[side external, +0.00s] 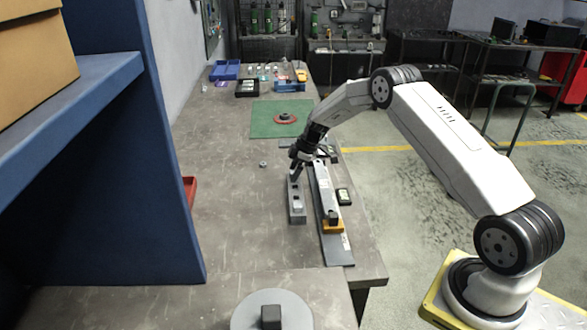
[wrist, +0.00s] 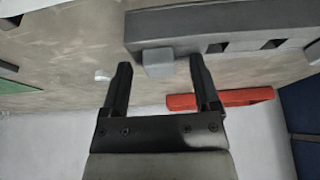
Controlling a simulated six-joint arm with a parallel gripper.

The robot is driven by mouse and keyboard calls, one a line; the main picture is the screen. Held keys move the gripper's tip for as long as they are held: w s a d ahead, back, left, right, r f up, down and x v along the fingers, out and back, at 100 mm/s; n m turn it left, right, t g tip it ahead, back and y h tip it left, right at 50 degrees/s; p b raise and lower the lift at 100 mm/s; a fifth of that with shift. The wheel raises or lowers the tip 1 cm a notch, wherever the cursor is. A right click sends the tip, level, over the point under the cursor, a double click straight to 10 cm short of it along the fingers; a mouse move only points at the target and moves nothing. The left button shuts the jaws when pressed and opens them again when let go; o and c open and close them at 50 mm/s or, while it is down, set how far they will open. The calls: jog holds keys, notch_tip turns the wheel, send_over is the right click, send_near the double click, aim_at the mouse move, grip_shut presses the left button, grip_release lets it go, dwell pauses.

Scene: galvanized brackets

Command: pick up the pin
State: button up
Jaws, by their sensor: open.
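The pin (wrist: 157,62) looks like a small light grey squarish block at one end of a grey slotted bar (wrist: 225,24) in the wrist view. My gripper (wrist: 161,64) is open, with one dark finger on each side of the pin. A gap shows between each finger and the pin, and I cannot tell the depth between them. In the side view my gripper (side external: 295,176) is low over the far end of the bar (side external: 297,217), and it hides the pin there.
A long flat metal strip (side external: 336,249) with an orange-yellow piece (side external: 333,226) lies right of the bar. A small light part (side external: 263,164) lies left. A green mat (side external: 262,126) is beyond.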

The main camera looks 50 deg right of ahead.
grip_shut()
jog(key=shift+r, duration=0.2)
jog(key=shift+r, duration=0.55)
notch_tip(320, 180, up, 2)
jog(key=s+a+r, duration=0.4)
jog(key=s+r, duration=0.5)
jog(key=s, duration=0.4)
jog(key=shift+s+r, duration=0.2)
jog(key=shift+r, duration=0.05)
